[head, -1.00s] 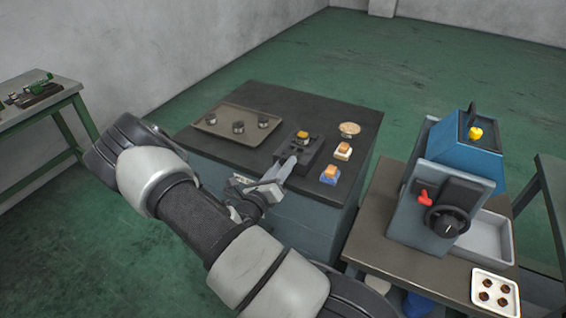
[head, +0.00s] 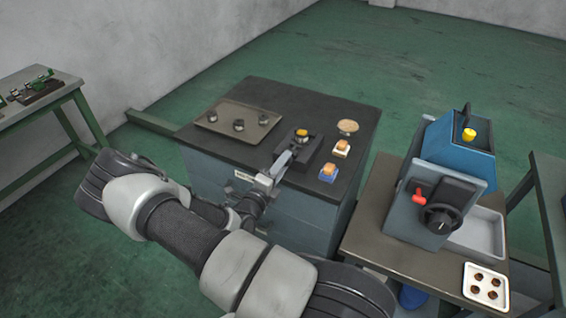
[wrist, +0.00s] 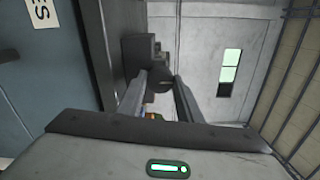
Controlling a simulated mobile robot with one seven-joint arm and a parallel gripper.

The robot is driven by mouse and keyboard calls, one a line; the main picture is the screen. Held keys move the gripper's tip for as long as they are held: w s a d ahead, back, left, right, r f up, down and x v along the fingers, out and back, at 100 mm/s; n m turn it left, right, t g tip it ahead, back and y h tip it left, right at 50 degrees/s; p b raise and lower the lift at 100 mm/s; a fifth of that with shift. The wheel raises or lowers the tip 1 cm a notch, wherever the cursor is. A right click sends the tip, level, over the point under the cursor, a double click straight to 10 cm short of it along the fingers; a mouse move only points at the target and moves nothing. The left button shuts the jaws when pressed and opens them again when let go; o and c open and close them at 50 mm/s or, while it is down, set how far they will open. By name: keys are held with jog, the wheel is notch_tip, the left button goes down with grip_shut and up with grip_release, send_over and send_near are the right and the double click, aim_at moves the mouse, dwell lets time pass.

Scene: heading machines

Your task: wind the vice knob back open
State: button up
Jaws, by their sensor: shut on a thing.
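The dark vice (head: 303,148) sits at the front edge of the dark-topped cabinet, with a yellow-topped part in it. In the wrist view the vice (wrist: 138,58) is straight ahead. Its round dark knob (wrist: 159,84) shows between the two fingertips. My gripper (head: 284,160) reaches up to the vice's front from the near side. In the wrist view my gripper (wrist: 162,82) is shut on the knob, with a finger on either side. In the head view the fingers hide the knob. I cannot tell how far the vice jaws are apart.
A tray with dark round parts (head: 215,112) lies left of the vice. A blue machine (head: 440,190) and a white tray (head: 466,286) stand on the right bench.

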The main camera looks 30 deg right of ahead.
jog(key=shift+n, duration=0.4)
jog(key=o, duration=1)
jog(key=shift+o, duration=0.2)
jog(key=b+v, duration=0.1)
jog(key=v, duration=1.6)
jog(key=shift+s+a+b, duration=0.2)
jog(key=shift+b, duration=0.1)
